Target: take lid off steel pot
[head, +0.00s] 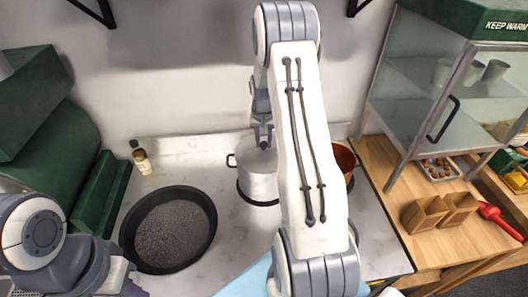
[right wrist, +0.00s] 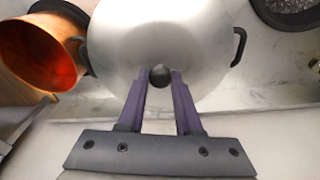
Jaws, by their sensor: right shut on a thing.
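The steel pot (head: 258,187) stands on the white counter in the middle of the head view, partly hidden behind my right arm. Its dark side handle shows on the left. In the right wrist view the round steel lid (right wrist: 150,38) fills the top middle, with a black knob (right wrist: 160,76) at its near side. My right gripper (right wrist: 161,78) has its purple fingers closed on either side of this knob. It also shows in the head view (head: 263,145), above the pot. I cannot tell whether the lid is touching the rim. My left gripper (head: 134,289) is partly cut off at the lower left.
A black pan (head: 170,229) of dark grains is left of the pot. A copper pot (head: 344,158) is close on the right, partly behind my arm. A small bottle (head: 142,162) stands by the wall. A glass warmer cabinet (head: 428,84) and wooden holders (head: 425,215) are at right.

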